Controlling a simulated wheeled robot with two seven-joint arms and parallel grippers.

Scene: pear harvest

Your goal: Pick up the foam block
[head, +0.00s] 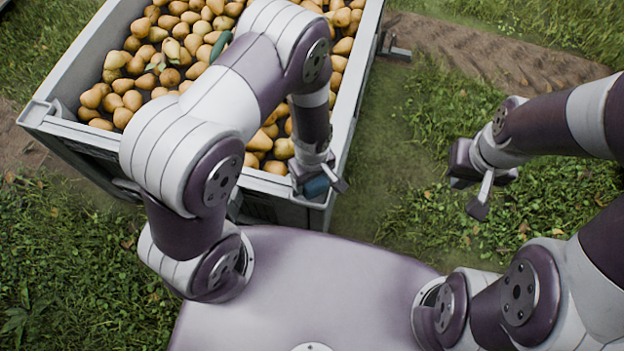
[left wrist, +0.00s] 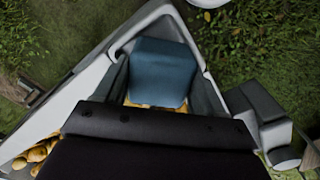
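The foam block is blue and shows in the left wrist view (left wrist: 162,72) at the near corner of the crate, with pears just visible at its lower edge. In the head view the block (head: 316,187) is partly covered by my left gripper (head: 320,181). The gripper is right at the block, with a grey finger on its right side. I cannot tell whether the fingers press on it or whether it still rests on something. My right gripper (head: 490,190) is empty over the grass, with its fingers apart.
The grey crate (head: 348,120) is full of yellow-brown pears (head: 130,98). A dark green object (head: 221,45) lies among them, partly behind my left arm. The crate's rim and corner are close around the block. Open grass (head: 420,190) lies right of the crate.

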